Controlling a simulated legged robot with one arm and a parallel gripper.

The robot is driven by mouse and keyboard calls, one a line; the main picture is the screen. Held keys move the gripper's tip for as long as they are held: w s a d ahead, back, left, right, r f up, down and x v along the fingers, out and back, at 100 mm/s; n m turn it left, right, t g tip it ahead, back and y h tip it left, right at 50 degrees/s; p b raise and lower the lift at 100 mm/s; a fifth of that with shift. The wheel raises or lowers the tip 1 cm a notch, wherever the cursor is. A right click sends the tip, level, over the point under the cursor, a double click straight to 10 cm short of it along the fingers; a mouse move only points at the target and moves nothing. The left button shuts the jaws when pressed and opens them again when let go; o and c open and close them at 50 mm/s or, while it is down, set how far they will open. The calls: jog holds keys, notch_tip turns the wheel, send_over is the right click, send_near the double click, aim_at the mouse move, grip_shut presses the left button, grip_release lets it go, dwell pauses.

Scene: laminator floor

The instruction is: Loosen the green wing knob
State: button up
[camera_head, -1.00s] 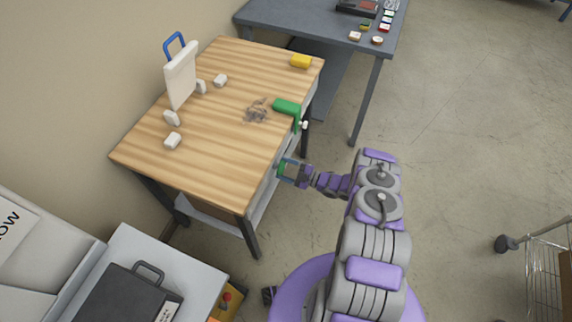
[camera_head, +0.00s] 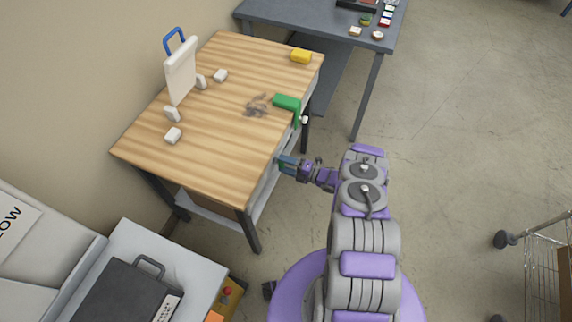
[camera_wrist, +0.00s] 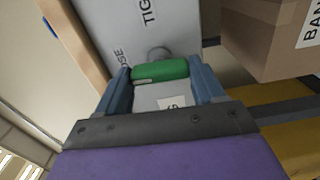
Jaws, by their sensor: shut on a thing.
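The green wing knob (camera_wrist: 160,71) is in the wrist view, on a short grey stem in front of a light grey panel (camera_wrist: 120,27) with partly hidden lettering. My gripper (camera_wrist: 164,82) is shut on the knob, with one blue finger at each end of it. In the head view my gripper (camera_head: 283,164) is at the front edge of the wooden table (camera_head: 205,150), and the knob is mostly hidden there.
A green clamp (camera_head: 287,102) with a white tip sits on the table edge beyond my gripper. A white stand with a blue handle (camera_head: 180,72), white blocks and a yellow block (camera_head: 301,56) are on the table. A cardboard box (camera_wrist: 270,35) is at the wrist view's upper right.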

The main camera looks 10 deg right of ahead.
jog(key=shift+s+a+f+n, duration=0.1)
jog(key=shift+f+n, duration=0.05)
jog(key=shift+n, duration=0.25)
jog(key=o, duration=1)
jog(key=shift+o, duration=0.2)
jog(key=b+v, duration=0.1)
jog(key=v, duration=1.6)
